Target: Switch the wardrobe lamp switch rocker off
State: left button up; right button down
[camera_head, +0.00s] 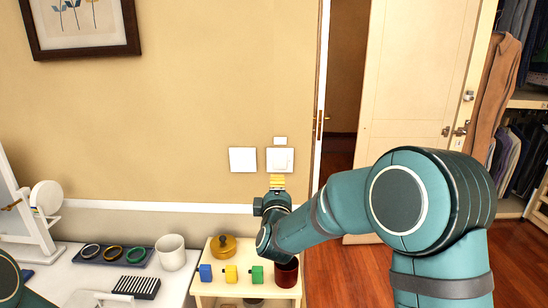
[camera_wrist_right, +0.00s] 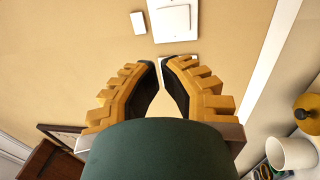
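A white switch plate with a square rocker (camera_head: 280,160) is on the beige wall left of the doorway, with a small white label (camera_head: 280,141) above it. The switch (camera_wrist_right: 173,18) is also at the top of the right wrist view, beyond the fingertips. I cannot tell which way its rocker is tilted. My right gripper (camera_head: 277,183) is just below the switch in the head view. Its yellow fingers (camera_wrist_right: 161,63) are partly open with a narrow gap and nothing between them. My left gripper is out of view; only part of my left arm shows at lower left.
A second white plate (camera_head: 243,159) is left of the switch. Below, a small shelf (camera_head: 205,287) holds colored blocks, a brass pot (camera_head: 222,246) and a dark red cup (camera_head: 287,273). A white table with a mirror, trays and white cup (camera_head: 171,252) stands left. An open door (camera_head: 415,80) is right.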

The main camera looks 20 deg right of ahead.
aim_at(278, 155)
jog(key=x, duration=1.4)
jog(key=shift+b, duration=0.4)
jog(key=r+p, duration=0.1)
jog(key=p, duration=0.3)
jog(key=shift+w+g, duration=0.3)
jog(key=shift+g, duration=0.1)
jog(key=shift+d+f, duration=0.1)
jog(key=shift+f, duration=0.3)
